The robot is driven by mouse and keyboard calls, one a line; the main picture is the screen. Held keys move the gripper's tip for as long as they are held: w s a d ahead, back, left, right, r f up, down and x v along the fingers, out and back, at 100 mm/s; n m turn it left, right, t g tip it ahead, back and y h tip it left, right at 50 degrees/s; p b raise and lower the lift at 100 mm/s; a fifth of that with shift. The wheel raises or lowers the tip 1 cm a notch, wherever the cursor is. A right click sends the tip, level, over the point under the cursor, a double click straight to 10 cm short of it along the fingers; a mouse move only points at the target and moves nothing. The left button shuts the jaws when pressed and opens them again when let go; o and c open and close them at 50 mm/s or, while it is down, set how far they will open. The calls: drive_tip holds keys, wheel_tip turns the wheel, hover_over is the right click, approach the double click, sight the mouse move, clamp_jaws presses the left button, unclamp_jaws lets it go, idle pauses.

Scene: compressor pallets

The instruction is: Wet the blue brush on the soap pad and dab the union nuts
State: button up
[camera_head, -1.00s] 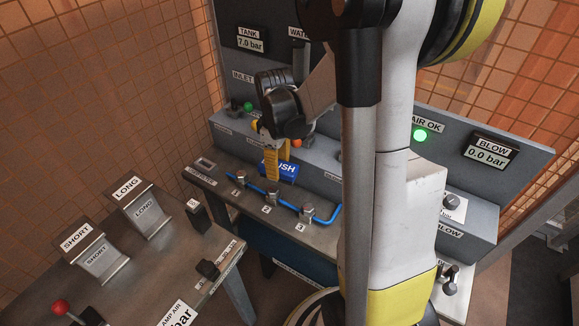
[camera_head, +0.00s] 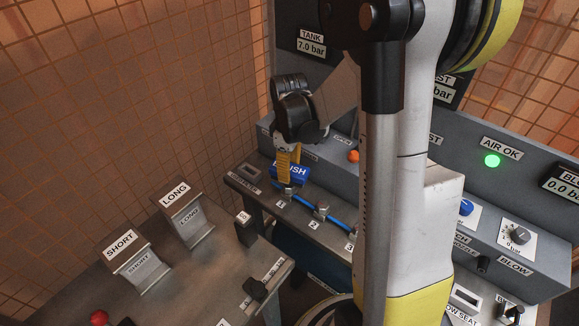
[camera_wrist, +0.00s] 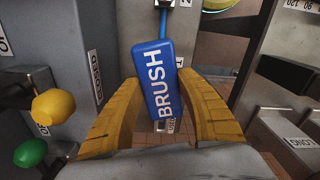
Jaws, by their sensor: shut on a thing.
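My gripper (camera_head: 287,172) is shut on the blue brush (camera_head: 294,172), a block lettered BRUSH. In the wrist view the brush (camera_wrist: 158,82) stands between my two yellow fingers. In the head view the brush appears just above or behind union nut 1 (camera_head: 288,188); I cannot tell if they touch. Union nut 2 (camera_head: 321,212) and union nut 3 (camera_head: 351,234) sit further right along the blue pipe. A small dark recessed pad (camera_head: 249,172) at the bench's left end looks like the soap pad; its label is too small to read.
A grey panel with an orange button (camera_head: 353,156) rises behind the nuts. SHORT (camera_head: 138,268) and LONG (camera_head: 187,215) stands are on the nearer table at left. In the wrist view, yellow (camera_wrist: 53,106) and green (camera_wrist: 30,152) knobs lie left of my fingers.

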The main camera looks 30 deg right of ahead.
drive_tip(key=shift+f+b, duration=0.4)
drive_tip(key=shift+f, duration=0.45)
drive_tip(key=shift+f+b, duration=0.5)
drive_tip(key=shift+f, duration=0.1)
wheel_tip(320, 180, up, 6)
drive_tip(key=p, duration=0.4)
drive_tip(key=shift+r, duration=0.1)
idle(1.9)
